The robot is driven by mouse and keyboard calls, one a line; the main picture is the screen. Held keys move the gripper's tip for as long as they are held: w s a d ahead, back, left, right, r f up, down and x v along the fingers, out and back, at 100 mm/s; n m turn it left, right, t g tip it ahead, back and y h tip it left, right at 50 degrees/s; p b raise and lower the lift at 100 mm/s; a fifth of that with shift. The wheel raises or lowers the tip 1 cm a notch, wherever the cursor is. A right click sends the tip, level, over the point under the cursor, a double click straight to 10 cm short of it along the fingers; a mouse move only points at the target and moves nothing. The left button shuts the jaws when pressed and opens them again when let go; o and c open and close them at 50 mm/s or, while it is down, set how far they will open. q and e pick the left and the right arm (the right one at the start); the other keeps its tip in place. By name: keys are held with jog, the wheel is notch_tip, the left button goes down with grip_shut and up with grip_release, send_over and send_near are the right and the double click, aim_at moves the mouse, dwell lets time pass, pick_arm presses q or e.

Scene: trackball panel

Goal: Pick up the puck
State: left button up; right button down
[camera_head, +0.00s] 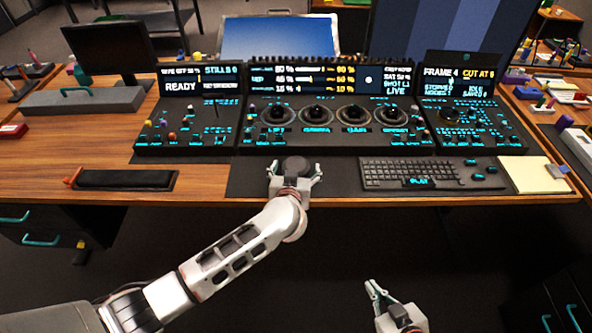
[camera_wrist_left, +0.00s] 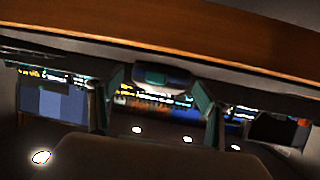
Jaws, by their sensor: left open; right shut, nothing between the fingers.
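The puck (camera_head: 297,162) looks like a small dark round block. It sits on the dark mat near the desk's front edge, below the middle console. My left gripper (camera_head: 294,169) is open at the desk edge, with one finger to each side of the puck. In the left wrist view, the puck (camera_wrist_left: 162,74) shows between the two spread fingers of the left gripper (camera_wrist_left: 159,82). I cannot tell whether a finger touches it. My right gripper (camera_head: 374,289) is shut and empty, low in front of the desk and away from the puck.
A keyboard (camera_head: 410,171) lies right of the puck, with a notepad (camera_head: 533,175) beyond it. A dark tray with an orange end (camera_head: 125,180) lies to the left. The console with several trackballs (camera_head: 340,132) stands behind. Bare wood (camera_head: 210,183) is free left of the mat.

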aim_at(296, 165)
pick_arm(q)
jog(key=shift+w+f, duration=0.15)
jog(key=shift+w, duration=0.25)
jog(key=shift+c, duration=0.4)
jog(key=c, duration=1.1)
jog(key=shift+r, duration=0.65)
notch_tip(296, 165, up, 19)
jog(key=p, duration=0.5)
jog(key=shift+f, duration=0.15)
